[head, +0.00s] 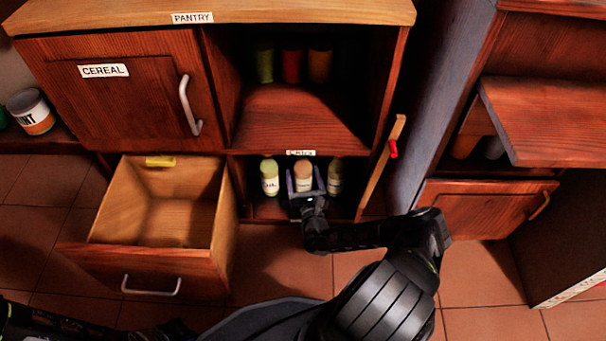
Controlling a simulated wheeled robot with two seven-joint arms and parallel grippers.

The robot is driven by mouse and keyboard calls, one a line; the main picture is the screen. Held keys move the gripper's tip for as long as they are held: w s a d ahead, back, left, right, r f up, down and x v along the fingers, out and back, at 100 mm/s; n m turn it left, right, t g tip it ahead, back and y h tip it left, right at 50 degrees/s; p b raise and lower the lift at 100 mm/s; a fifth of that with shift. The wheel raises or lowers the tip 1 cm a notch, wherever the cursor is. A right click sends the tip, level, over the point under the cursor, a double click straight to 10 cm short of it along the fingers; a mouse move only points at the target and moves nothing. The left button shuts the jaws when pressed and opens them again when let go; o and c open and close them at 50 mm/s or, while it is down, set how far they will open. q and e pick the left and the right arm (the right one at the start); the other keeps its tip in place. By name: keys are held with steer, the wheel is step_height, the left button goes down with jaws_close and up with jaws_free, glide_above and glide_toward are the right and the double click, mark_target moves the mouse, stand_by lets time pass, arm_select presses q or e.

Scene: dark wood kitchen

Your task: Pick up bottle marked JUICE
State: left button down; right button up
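Three small bottles stand in the lower open compartment under the pantry shelf. The left one (269,178) has a pale green cap, the middle one (303,175) a tan cap, and the right one (335,178) a pale cap. Their labels are too small to read, so I cannot tell which says JUICE. The fingers look apart from the bottle, with small gaps. The gripper hides the bottle's lower part.
An empty drawer (101,221) stands pulled out on the left. An open door (384,165) with a red handle is right of the compartment. Several jars (291,66) stand in the dark shelf above.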

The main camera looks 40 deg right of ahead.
jaws_close()
stand_by(0.6)
